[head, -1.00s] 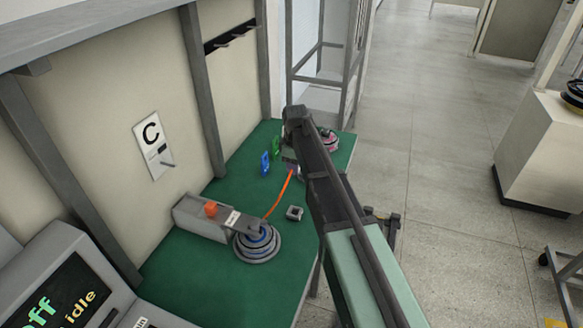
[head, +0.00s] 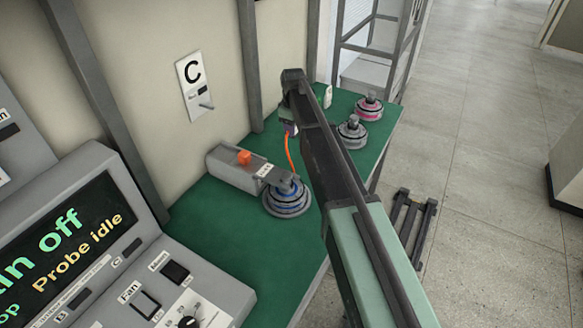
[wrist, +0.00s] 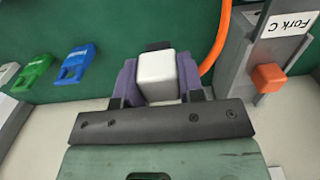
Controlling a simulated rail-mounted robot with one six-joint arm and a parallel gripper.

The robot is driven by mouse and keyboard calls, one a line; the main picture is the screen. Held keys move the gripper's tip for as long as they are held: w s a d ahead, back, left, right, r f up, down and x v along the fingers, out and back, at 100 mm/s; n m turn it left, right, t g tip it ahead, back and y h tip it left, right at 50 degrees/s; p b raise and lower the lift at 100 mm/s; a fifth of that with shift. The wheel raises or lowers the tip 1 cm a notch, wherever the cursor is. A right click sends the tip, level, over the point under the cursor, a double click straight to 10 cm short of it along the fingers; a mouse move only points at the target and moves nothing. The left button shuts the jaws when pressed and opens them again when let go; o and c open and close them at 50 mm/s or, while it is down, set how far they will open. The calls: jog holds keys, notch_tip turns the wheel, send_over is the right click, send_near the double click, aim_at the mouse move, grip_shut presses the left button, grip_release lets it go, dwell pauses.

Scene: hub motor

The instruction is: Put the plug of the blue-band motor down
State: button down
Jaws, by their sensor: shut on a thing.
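The blue-band motor (head: 287,199) stands on the green mat (head: 225,215), and its orange cable (head: 289,152) rises to my gripper (head: 290,127). In the wrist view, the purple fingers of my gripper (wrist: 158,78) are shut on a pale block-shaped plug (wrist: 157,73). The orange cable (wrist: 214,45) passes close on the right of the fingers; where it joins the plug is hidden. I cannot tell how far the plug is above the mat.
A grey box marked Fork (head: 227,170) with an orange knob (head: 244,157) stands beside the motor. Blue (wrist: 77,63) and green (wrist: 35,71) tags lie left of my gripper in the wrist view. A grey motor (head: 352,131) and a pink-band motor (head: 368,107) stand farther back.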

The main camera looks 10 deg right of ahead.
aim_at(292, 162)
notch_tip(292, 162, down, 13)
jog(key=b, duration=1)
jog(key=shift+r, duration=0.3)
jog(key=shift+f, duration=0.25)
jog(key=c, duration=0.7)
grip_release()
jog(key=shift+r, duration=0.1)
jog(key=shift+c, duration=0.2)
notch_tip(292, 162, up, 13)
jog(key=p, duration=1.2)
jog(key=shift+p, duration=0.3)
jog(key=s+m, duration=0.9)
jog(key=s, duration=2.6)
jog(key=shift+f+m, duration=0.35)
jog(key=shift+m, duration=0.05)
